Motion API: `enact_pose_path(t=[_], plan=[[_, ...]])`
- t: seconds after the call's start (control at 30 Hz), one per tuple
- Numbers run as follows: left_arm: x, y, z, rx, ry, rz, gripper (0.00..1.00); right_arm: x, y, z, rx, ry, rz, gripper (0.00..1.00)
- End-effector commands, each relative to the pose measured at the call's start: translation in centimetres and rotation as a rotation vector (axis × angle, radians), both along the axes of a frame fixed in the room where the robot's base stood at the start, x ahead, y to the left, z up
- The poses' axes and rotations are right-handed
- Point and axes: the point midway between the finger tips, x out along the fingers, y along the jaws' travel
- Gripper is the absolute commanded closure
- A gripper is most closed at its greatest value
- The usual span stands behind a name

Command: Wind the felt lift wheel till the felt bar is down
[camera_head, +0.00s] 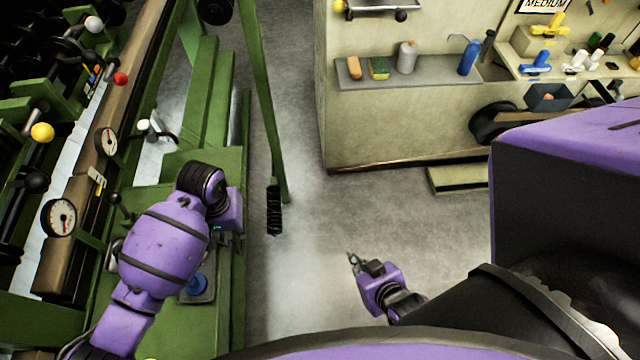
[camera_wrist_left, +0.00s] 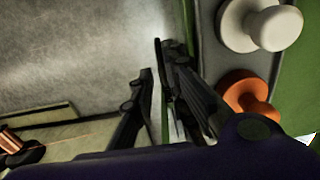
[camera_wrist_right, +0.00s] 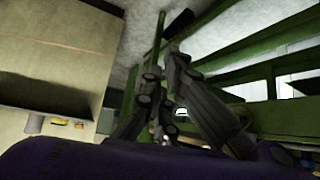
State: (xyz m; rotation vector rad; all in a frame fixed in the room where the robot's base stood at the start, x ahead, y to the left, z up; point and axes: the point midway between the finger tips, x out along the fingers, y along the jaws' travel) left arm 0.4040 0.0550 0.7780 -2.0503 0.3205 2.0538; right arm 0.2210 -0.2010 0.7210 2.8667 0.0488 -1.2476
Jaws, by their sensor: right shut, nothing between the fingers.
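I cannot pick out the felt lift wheel or the felt bar with certainty in any view. The green machine (camera_head: 215,75) fills the left of the head view. My left gripper, largely hidden by its wrist in the head view, shows in the left wrist view (camera_wrist_left: 155,62). Its fingertips are close together beside a grey panel with a white knob (camera_wrist_left: 262,25) and an orange knob (camera_wrist_left: 250,92), touching neither. My right gripper (camera_head: 356,262) is shut and empty over the floor, right of the machine; its fingers also show in the right wrist view (camera_wrist_right: 160,68).
Gauges (camera_head: 62,217) and levers with yellow (camera_head: 42,131) and red (camera_head: 120,78) balls line the machine. A blue knob (camera_head: 197,284) sits near my left forearm. A green post ends at a black ribbed piece (camera_head: 274,208). A shelf (camera_head: 432,72) stands beyond clear floor.

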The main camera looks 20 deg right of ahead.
Motion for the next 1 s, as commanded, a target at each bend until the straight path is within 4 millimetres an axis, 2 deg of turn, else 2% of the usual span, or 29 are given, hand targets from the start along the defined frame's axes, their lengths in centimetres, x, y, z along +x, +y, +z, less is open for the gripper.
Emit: enact_pose_path(t=[0.1, 0.3, 0.6, 0.7, 0.73, 1.0], plan=[[0.0, 0.0, -1.9, 0.002, 0.002, -0.001, 0.86, 0.3, 0.0, 0.1, 0.001, -0.005, -0.001, 1.00], [0.1, 0.0, -3.7, 0.000, -0.002, -0.001, 0.86, 0.6, 0.9, 0.5, 0.015, -0.012, 0.002, 1.00], [0.1, 0.0, -4.0, 0.000, -0.003, -0.002, 0.86, 0.6, 1.2, 0.4, 0.018, -0.012, 0.006, 1.00], [0.1, 0.0, -4.0, 0.000, -0.003, -0.002, 0.99, 0.6, 1.2, 0.4, 0.018, -0.012, 0.005, 1.00], [0.1, 0.0, -4.0, 0.000, -0.003, -0.002, 1.00, 0.6, 1.1, 0.4, 0.017, -0.012, 0.004, 1.00], [0.0, 0.0, -4.0, -0.002, -0.009, -0.002, 1.00, 0.6, 0.8, 0.4, 0.013, -0.013, 0.001, 1.00]])
